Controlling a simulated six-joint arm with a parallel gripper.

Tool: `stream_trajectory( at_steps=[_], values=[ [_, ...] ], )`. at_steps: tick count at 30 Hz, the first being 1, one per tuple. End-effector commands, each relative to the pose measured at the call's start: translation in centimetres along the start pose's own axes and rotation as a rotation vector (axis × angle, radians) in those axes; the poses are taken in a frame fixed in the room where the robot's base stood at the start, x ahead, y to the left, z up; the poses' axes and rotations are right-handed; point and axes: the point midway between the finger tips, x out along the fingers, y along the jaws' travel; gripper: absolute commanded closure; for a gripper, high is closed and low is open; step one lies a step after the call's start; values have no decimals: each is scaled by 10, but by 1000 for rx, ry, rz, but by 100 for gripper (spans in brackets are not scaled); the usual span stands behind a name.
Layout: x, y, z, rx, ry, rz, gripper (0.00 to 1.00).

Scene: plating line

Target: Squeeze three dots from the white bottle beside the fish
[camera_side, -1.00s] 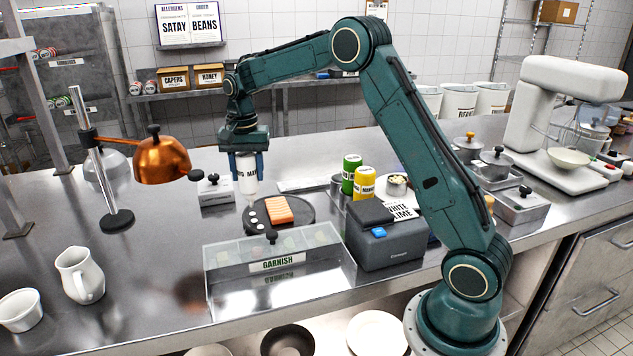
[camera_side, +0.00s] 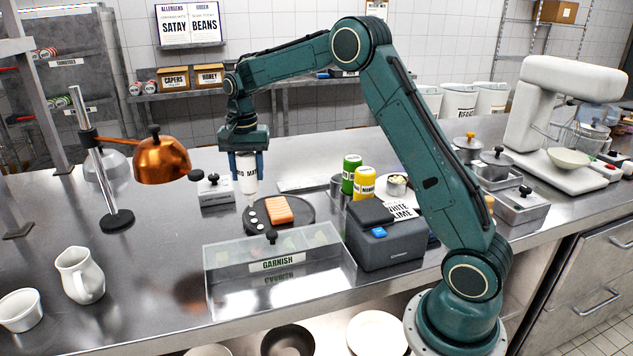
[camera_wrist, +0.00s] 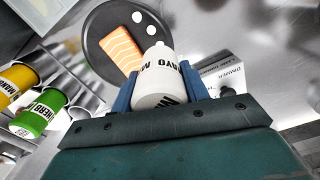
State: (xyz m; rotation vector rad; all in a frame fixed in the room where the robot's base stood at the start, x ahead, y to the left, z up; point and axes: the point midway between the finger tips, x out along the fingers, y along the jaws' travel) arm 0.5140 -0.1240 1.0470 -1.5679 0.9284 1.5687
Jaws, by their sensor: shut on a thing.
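My gripper (camera_side: 248,168) is shut on the white bottle (camera_side: 248,182), which is held nozzle down over the left part of a dark round plate (camera_side: 297,222). The bottle's label reads MAYO in the wrist view (camera_wrist: 158,80). The orange fish fillet (camera_side: 279,210) lies on the plate, just right of the nozzle. It also shows in the wrist view (camera_wrist: 121,50). Two white dots (camera_wrist: 137,17) on the plate beside the fish show in the wrist view. The bottle may hide more of the plate there. The nozzle tip is close to the plate; I cannot tell if it touches.
A clear garnish box (camera_side: 275,265) stands in front of the plate. Green (camera_side: 351,175) and yellow (camera_side: 364,183) containers stand behind right, near a grey machine (camera_side: 385,240). A copper lamp (camera_side: 162,160) hangs left. A small lidded box (camera_side: 215,192) stands behind left.

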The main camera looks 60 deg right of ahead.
Motion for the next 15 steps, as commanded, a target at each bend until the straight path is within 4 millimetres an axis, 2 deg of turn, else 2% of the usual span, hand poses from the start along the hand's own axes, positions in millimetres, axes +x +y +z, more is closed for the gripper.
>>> stream_trajectory(
  at_steps=[15],
  values=[
    [-28,0,0,0,2,-2,66]
  ],
)
